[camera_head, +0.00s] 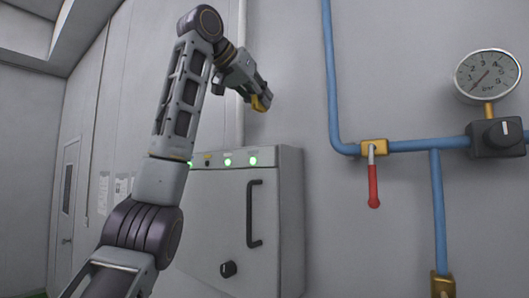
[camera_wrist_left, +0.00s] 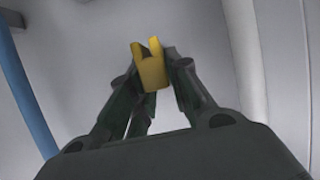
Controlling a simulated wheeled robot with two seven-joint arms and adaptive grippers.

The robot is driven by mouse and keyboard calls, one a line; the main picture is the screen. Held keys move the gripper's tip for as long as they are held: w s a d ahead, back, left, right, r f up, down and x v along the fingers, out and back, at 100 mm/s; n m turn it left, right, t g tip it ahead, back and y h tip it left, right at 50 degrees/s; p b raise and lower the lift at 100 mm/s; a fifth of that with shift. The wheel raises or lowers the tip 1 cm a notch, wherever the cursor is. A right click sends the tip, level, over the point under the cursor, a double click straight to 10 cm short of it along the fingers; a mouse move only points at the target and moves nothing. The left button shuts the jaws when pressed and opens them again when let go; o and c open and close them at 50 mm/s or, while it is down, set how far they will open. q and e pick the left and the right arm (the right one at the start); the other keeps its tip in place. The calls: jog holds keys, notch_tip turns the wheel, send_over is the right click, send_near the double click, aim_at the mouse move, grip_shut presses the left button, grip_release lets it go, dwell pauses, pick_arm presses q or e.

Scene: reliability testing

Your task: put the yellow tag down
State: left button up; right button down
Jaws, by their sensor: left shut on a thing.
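The yellow tag (camera_wrist_left: 152,72) is between the fingertips of my left gripper (camera_wrist_left: 150,85) in the left wrist view. It is a small yellow piece with a notch in its upper edge. In the head view my left gripper (camera_head: 263,95) is raised above the grey cabinet, near the wall, with the yellow tag (camera_head: 261,103) at its tip. The gripper is shut on the tag, and the tag appears clear of the cabinet top. My right gripper is in neither view.
Blue pipes (camera_head: 410,145) with a red-handled valve (camera_head: 373,185) and a gauge (camera_head: 487,76) run along the wall at right. A door (camera_head: 66,195) is at far left.

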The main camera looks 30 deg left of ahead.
pick_arm(q)
jog(key=shift+s, duration=0.15)
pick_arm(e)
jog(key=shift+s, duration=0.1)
pick_arm(q)
jog(key=shift+s+d+r, duration=0.1)
jog(key=shift+f, duration=2.95)
jog(key=shift+f, duration=0.1)
jog(key=shift+f, duration=2)
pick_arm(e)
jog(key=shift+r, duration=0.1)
pick_arm(q)
jog(key=shift+f, duration=0.15)
